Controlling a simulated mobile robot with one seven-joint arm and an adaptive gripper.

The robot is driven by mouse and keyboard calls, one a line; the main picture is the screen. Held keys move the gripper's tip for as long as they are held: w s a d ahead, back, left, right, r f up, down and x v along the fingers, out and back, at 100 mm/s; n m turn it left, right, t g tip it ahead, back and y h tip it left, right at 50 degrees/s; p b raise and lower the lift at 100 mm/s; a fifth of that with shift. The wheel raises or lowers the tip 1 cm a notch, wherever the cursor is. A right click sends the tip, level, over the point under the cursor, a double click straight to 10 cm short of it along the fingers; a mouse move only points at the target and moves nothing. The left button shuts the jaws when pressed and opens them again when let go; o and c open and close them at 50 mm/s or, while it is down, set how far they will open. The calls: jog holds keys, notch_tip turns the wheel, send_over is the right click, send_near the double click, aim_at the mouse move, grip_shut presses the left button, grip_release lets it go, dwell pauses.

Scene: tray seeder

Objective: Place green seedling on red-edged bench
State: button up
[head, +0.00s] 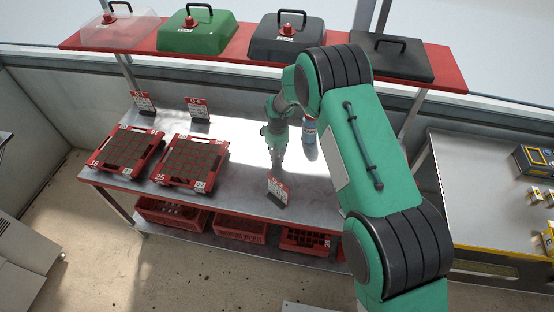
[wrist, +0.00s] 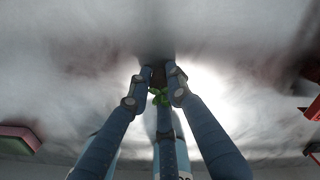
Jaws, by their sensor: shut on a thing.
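The red-edged bench (head: 240,135) has a grey metal top and stands in the middle of the head view. My gripper (head: 277,168) points down over its open middle part, right of the trays. In the wrist view my gripper (wrist: 159,75) is shut on a small green seedling (wrist: 158,97). Its green leaves and a dark brown plug show between the fingertips. Bare grey surface lies around the fingertips, with a dark shadow just beyond them. I cannot tell whether the plug touches the bench. The seedling is too small to make out in the head view.
Two red seed trays (head: 127,148) (head: 190,160) sit on the bench's left. A red shelf (head: 150,45) with several lidded covers hangs above the back.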

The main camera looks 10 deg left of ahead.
aim_at(277, 158)
dwell(0.3)
jog(key=o, duration=0.9)
notch_tip(277, 158, up, 7)
jog(key=shift+r+p, duration=0.1)
jog(key=shift+p, duration=0.4)
jog(key=shift+r, duration=0.25)
